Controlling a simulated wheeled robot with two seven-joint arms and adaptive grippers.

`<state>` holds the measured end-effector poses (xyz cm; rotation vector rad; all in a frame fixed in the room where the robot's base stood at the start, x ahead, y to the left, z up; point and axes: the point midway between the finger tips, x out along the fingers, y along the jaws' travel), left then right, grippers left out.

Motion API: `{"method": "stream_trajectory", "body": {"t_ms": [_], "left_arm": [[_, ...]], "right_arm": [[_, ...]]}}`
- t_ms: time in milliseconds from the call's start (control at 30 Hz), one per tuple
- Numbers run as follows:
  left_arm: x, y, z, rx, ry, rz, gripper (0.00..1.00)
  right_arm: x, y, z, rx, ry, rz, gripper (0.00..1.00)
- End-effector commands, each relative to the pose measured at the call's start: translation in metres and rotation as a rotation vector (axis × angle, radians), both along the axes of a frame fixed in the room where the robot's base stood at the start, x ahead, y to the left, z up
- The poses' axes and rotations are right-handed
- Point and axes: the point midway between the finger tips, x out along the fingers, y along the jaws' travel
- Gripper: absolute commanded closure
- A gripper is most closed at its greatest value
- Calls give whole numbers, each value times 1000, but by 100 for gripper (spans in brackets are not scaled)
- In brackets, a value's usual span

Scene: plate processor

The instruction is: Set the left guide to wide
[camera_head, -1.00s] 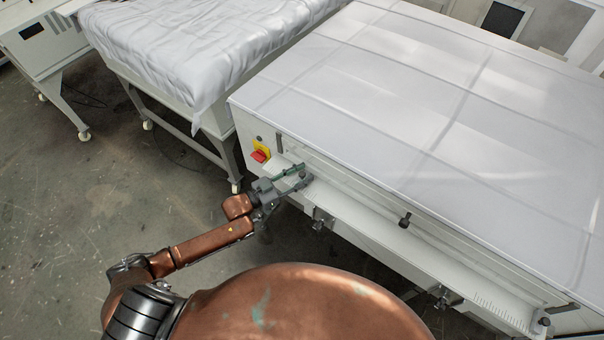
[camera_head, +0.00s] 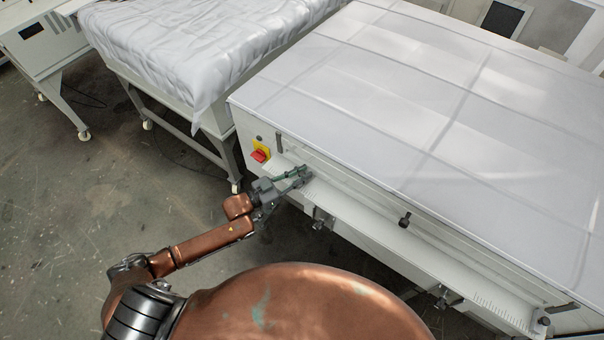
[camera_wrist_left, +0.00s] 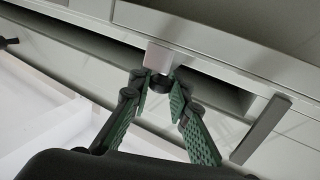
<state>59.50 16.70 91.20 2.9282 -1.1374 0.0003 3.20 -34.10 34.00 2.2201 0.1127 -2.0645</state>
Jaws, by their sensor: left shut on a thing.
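The white processor has a feed tray (camera_head: 375,235) along its front, with a ruler scale near the right end. The left guide (camera_wrist_left: 157,57) shows in the left wrist view as a pale block with a dark knob (camera_wrist_left: 160,84) below it. My left gripper (camera_head: 304,175) is at the left end of the tray. Its green fingers also show in the left wrist view (camera_wrist_left: 160,85), shut on the knob from both sides. In the head view the fingers mostly hide the left guide. My right gripper is out of view.
Another dark knob (camera_head: 544,322) sits at the tray's right end, and one (camera_head: 404,220) near its middle. A red and yellow switch (camera_head: 260,153) is on the processor's left front. A sheet-covered table (camera_head: 190,50) stands left. The tray surface between the knobs looks clear.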

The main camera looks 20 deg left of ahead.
Motion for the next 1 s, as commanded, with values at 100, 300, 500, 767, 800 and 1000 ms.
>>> {"method": "stream_trajectory", "body": {"t_ms": [100, 300, 500, 767, 800, 1000], "left_arm": [[0, 0, 0, 1, 1, 0, 100], [3, 9, -3, 4, 0, 1, 100], [21, 57, -7, 11, 0, 2, 100], [40, 109, -5, 6, 2, 2, 100], [41, 113, -4, 4, 2, 2, 100], [43, 118, -1, 2, 4, 3, 100]], "right_arm": [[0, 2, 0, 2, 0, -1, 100], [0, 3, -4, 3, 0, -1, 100], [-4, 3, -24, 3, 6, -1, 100], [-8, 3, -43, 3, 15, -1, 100], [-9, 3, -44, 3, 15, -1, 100], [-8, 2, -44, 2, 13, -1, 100]]}}
